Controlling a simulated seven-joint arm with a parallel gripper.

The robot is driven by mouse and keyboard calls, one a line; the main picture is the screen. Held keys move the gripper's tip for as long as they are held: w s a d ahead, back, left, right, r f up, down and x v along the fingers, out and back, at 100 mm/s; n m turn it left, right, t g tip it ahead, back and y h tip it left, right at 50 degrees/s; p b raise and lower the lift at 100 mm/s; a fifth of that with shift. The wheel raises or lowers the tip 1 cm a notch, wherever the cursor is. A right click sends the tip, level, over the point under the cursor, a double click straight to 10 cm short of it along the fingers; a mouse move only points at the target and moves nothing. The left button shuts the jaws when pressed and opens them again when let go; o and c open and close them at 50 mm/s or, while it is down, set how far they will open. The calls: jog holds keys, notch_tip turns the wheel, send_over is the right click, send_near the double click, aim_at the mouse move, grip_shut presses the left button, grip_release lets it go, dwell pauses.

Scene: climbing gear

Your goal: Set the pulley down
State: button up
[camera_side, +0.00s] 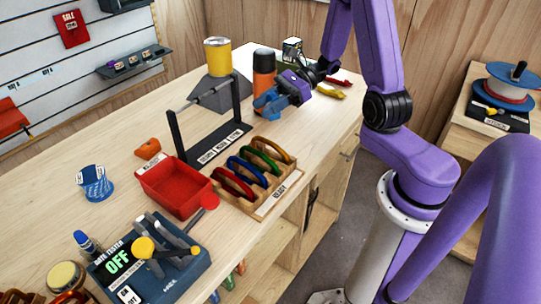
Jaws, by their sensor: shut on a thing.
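My gripper (277,101) reaches in from the right over the bench, beside the orange bottle. It is shut on a small blue piece (266,104), which looks like the pulley. Its shape is partly hidden by the fingers, and I cannot tell whether it touches the bench. It is just right of the black bar stand (207,143), whose base carries several white labels.
A wooden rack (262,207) marked READY holds coloured carabiners. Beside it stand a red bin (172,189) and a gate tester (150,262) reading OFF. An orange bottle (264,70) and a yellow can (217,58) stand behind. Bare bench lies left of the stand.

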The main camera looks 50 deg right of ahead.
jog(key=shift+w+a+f+m+t+h, duration=0.3)
jog(key=shift+w+a+f+m+t, duration=0.1)
jog(key=shift+f, duration=0.2)
jog(key=shift+w+a+f+m+t+h, duration=0.3)
jog(key=shift+w+a+f+m+t, duration=0.1)
jog(key=shift+f, duration=0.2)
jog(key=shift+w+a+f+m+t+h, duration=0.2)
jog(key=shift+f+m+t+h, duration=0.1)
jog(key=shift+f+m+t, duration=0.15)
jog(key=shift+s, duration=0.1)
jog(key=shift+w+a+m+t+h, duration=0.3)
jog(key=shift+w+m+t+h, duration=0.15)
jog(key=shift+m+h, duration=0.1)
jog(key=shift+w+m+t+h, duration=0.1)
jog(key=shift+m+t+h, duration=0.75)
jog(key=shift+m, duration=0.15)
jog(key=shift+s+d+m+t+h, duration=0.3)
jog(key=shift+s+m+t+h, duration=0.25)
jog(key=shift+m+h, duration=0.3)
jog(key=shift+w, duration=0.1)
